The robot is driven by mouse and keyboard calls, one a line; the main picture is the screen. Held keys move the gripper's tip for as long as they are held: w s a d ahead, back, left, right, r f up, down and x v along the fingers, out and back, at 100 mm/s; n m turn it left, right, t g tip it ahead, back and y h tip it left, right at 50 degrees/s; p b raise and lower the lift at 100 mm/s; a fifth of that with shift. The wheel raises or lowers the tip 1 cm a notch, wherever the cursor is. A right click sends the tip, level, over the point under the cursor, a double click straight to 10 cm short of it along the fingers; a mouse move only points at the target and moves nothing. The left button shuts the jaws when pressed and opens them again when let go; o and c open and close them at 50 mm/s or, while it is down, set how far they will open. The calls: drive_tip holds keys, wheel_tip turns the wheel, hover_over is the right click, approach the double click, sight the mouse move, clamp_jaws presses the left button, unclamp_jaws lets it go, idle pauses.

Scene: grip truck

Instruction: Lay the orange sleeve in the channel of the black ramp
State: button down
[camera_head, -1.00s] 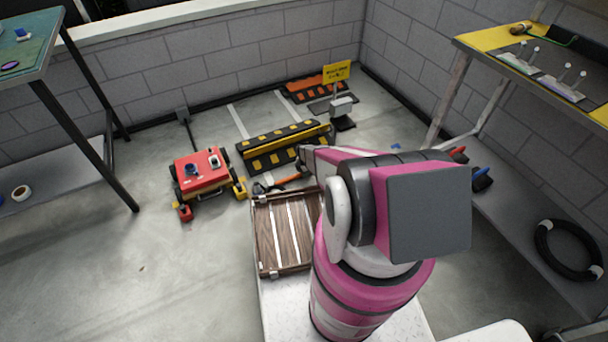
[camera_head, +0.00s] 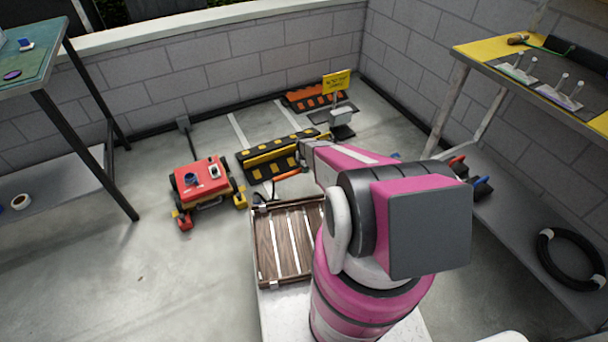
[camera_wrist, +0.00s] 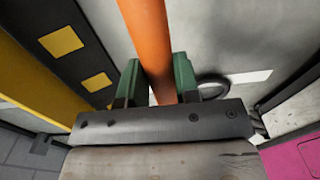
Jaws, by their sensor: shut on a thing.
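The orange sleeve (camera_head: 288,176) is a slim tube held by my gripper. In the wrist view the sleeve (camera_wrist: 148,38) runs between the two green fingertips of my gripper (camera_wrist: 157,82). The black ramp (camera_head: 250,172), with yellow patches and a yellow strip along it, lies on the floor just beyond the sleeve. In the wrist view the ramp (camera_wrist: 82,58) is at the left, beside the sleeve and apart from it in the picture. My gripper (camera_head: 302,160) is partly hidden by my arm in the head view. The ramp's right end is close behind my gripper.
A red wheeled vehicle (camera_head: 203,178) stands left of the ramp. A wooden-slatted crate (camera_head: 284,250) is in front. An orange-and-black ramp (camera_head: 315,97) and a yellow sign (camera_head: 336,80) are behind.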

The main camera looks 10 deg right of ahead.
wheel_tip(320, 180, up, 11)
idle(0.9)
drive_tip(key=shift+f, duration=0.1)
drive_tip(key=shift+f, duration=1.55)
drive_tip(key=shift+w, duration=0.1)
drive_tip(key=w+a, duration=0.2)
drive_tip(key=w, duration=0.7)
drive_tip(key=w+a, duration=0.3)
drive_tip(key=w, duration=0.7)
drive_tip(key=shift+w+a, duration=0.1)
drive_tip(key=w+a, duration=0.1)
drive_tip(key=w, duration=0.5)
drive_tip(key=shift+w+a, duration=0.35)
drive_tip(key=shift+a, duration=0.05)
